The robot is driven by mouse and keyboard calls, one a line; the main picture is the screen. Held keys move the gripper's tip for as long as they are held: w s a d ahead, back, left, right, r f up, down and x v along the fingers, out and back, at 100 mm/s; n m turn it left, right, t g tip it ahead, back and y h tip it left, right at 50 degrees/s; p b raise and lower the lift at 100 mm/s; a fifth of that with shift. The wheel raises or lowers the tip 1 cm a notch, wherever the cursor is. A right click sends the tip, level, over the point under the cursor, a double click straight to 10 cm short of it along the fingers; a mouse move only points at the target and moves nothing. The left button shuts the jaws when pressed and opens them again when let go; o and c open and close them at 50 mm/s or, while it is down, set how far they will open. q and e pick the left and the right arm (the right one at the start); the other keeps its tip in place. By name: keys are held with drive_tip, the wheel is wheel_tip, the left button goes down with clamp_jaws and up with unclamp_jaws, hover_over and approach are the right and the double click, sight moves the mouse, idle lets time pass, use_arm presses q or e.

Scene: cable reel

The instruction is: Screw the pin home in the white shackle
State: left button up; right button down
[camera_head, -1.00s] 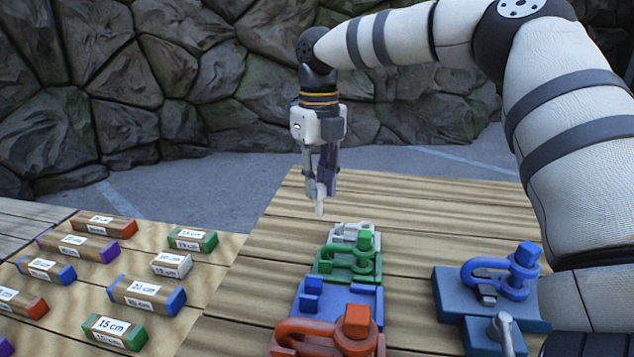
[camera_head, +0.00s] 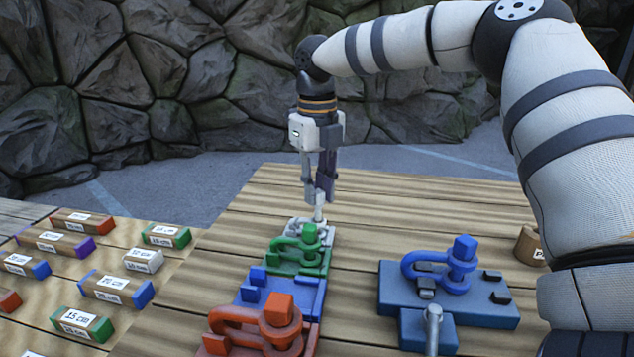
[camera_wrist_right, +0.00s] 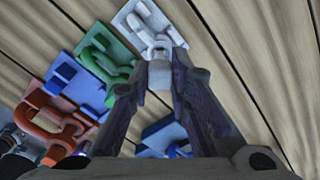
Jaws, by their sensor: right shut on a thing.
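My right gripper (camera_head: 319,192) points down at the far end of the row of shackles and is shut on the white pin (camera_head: 319,212). The white shackle (camera_head: 298,227) lies on its pale base, partly hidden behind the green shackle. The pin's lower end meets the shackle's near area in the head view; I cannot tell whether it has entered the hole. In the right wrist view the white shackle (camera_wrist_right: 150,22) lies just beyond the pin (camera_wrist_right: 160,73), which sits between the fingertips (camera_wrist_right: 161,82). My left gripper is in neither view.
The green shackle (camera_head: 290,247), an empty-looking blue base (camera_head: 252,296) and the red shackle (camera_head: 236,317) line up toward the front. A blue shackle (camera_head: 412,262) sits on a fixture at right. Several labelled blocks (camera_head: 118,287) lie at left. Planks behind the row are clear.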

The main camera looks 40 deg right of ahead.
drive_tip(key=shift+f, duration=0.25)
drive_tip(key=shift+f, duration=1.05)
idle(0.6)
